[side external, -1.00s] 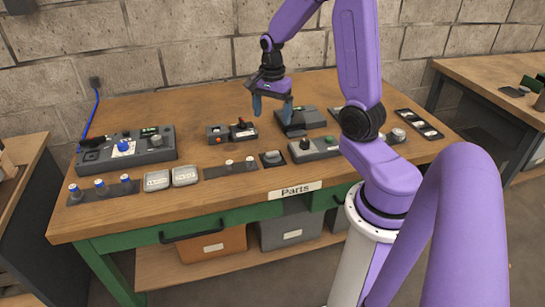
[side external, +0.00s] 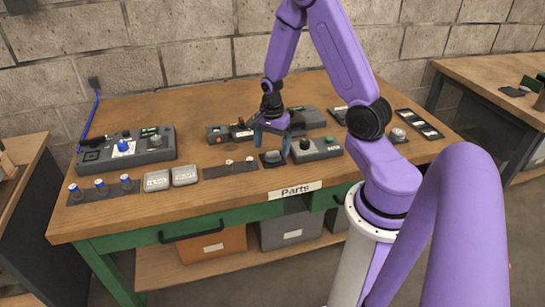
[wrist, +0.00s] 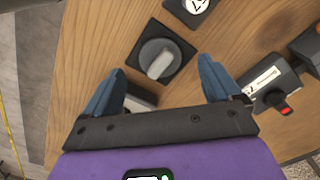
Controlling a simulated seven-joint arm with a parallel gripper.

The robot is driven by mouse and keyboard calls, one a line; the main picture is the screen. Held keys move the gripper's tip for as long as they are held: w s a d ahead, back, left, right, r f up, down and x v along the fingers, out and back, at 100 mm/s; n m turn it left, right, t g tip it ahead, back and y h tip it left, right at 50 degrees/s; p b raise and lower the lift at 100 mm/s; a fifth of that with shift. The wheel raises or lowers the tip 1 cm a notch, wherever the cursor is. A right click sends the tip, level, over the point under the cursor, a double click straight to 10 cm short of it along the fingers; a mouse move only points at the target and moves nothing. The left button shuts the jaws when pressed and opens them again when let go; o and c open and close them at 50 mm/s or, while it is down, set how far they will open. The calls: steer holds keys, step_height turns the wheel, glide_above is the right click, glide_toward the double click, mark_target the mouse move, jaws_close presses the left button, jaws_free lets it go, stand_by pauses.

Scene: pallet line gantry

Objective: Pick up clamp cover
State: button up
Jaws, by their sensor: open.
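I cannot tell for certain which part is the clamp cover. A round grey piece with a raised bar sits on a dark square plate (wrist: 185,52) in the wrist view; the grey piece (wrist: 158,60) lies just beyond and between my fingertips. In the side view this grey piece (side external: 271,157) is near the table's front edge. My gripper (side external: 271,149) is open, with its blue fingers low over the table close to the piece. In the wrist view my gripper (wrist: 160,66) holds nothing visible. A pale block (wrist: 140,97) is partly hidden behind the gripper's bar.
A grey box with a black knob (side external: 316,149) stands close on the right. The table's middle-left (side external: 200,115) is clear.

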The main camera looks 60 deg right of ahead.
mark_target(272, 152)
steer(key=shift+f, duration=1.5)
steer(key=c, duration=1.2)
steer(key=shift+o, duration=0.2)
steer(key=shift+r, duration=0.15)
step_height(272, 152, up, 9)
steer(key=shift+f, duration=0.1)
steer(key=w+d+r, duration=0.1)
steer(key=w, duration=2.2)
